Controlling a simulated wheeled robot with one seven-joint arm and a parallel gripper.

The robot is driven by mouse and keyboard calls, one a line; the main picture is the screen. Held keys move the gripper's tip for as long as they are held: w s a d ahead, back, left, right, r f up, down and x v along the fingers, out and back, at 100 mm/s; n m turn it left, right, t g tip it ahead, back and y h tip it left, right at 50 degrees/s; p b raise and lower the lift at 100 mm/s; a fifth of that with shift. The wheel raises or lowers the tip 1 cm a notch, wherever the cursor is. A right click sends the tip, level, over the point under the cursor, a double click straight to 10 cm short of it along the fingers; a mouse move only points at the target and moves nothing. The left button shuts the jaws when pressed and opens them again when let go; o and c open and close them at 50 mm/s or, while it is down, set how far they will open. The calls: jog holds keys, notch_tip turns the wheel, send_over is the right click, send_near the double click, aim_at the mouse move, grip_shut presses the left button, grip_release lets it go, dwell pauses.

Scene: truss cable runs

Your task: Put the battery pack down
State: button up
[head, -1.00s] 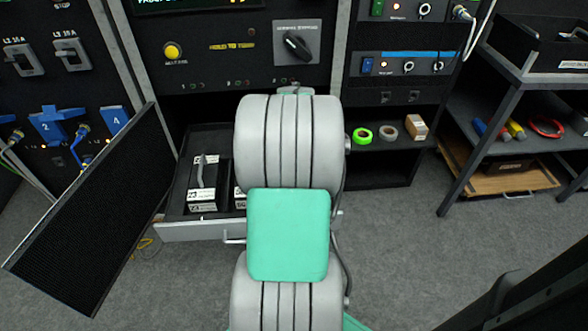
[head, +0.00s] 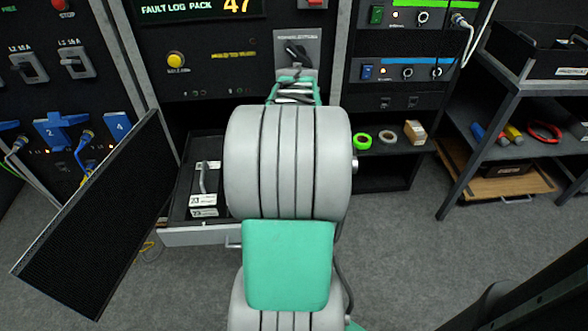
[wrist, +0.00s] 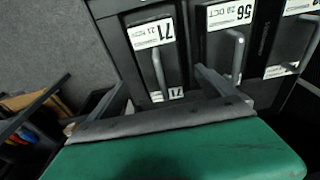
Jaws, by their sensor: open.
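Battery packs with grey bar handles and white number labels show in the wrist view: pack 71 (wrist: 139,52), pack 56 (wrist: 216,42) beside it, and a third pack (wrist: 292,43) at the right edge. My gripper (wrist: 161,80) is open, with its two fingers spread. The handle of pack 71 appears between the fingers in the picture, with no finger closed on it; its depth relative to them is hard to judge. In the head view one pack (head: 205,180) shows in the open drawer (head: 187,236). My arm hides the rest of the drawer and my gripper.
A black mesh panel (head: 95,215) stands open left of the drawer. A display (head: 200,9) above reads "FAULT LOG PACK 47". A low shelf right of my arm holds tape rolls (head: 362,140) and a small box (head: 414,132). The floor (head: 400,260) at front right is clear.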

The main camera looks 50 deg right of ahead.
jog(key=r, duration=0.3)
jog(key=shift+s+a+r, duration=0.2)
jog(key=shift+r, duration=0.2)
jog(key=shift+w+a, duration=0.1)
jog(key=shift+a, duration=0.05)
jog(key=w+a+n, duration=0.3)
jog(key=a, duration=0.7)
jog(key=w+a+n, duration=0.2)
jog(key=w+a, duration=0.2)
jog(key=a, duration=0.7)
jog(key=s+a+n, duration=0.2)
jog(key=a, duration=0.5)
jog(key=s+a+f+n+t+y, duration=0.1)
jog(key=s+a+n, duration=0.1)
jog(key=a, duration=0.5)
jog(key=shift+f+n, duration=0.2)
jog(key=shift+n, duration=0.2)
jog(key=shift+c, duration=0.3)
